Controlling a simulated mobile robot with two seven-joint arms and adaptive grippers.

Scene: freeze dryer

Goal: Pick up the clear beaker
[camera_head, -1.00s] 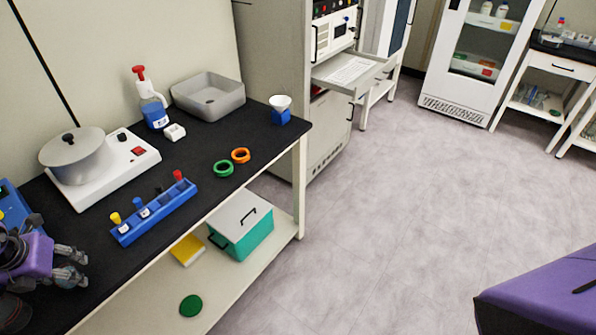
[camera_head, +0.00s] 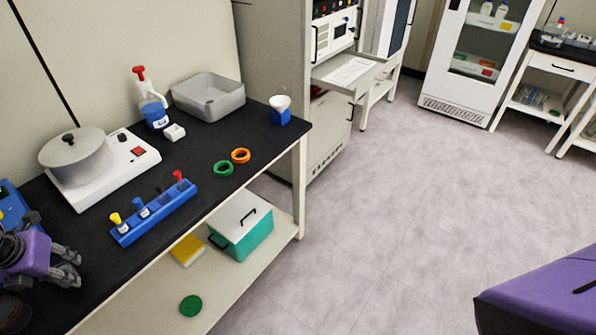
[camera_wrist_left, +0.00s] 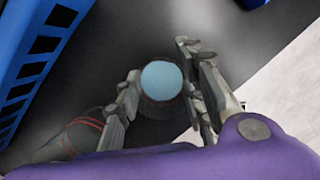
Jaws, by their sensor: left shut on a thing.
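The clear beaker (camera_wrist_left: 162,82) shows in the left wrist view from above, as a round light-blue disc in a dim, see-through wall on the black bench. My left gripper (camera_wrist_left: 160,95) has its fingers on both sides of the beaker and is shut on it. In the head view my left gripper (camera_head: 70,268) is low over the bench at the left edge; the beaker cannot be made out there. My right gripper is not in view.
A blue slotted rack (camera_wrist_left: 30,65) stands left of the gripper.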

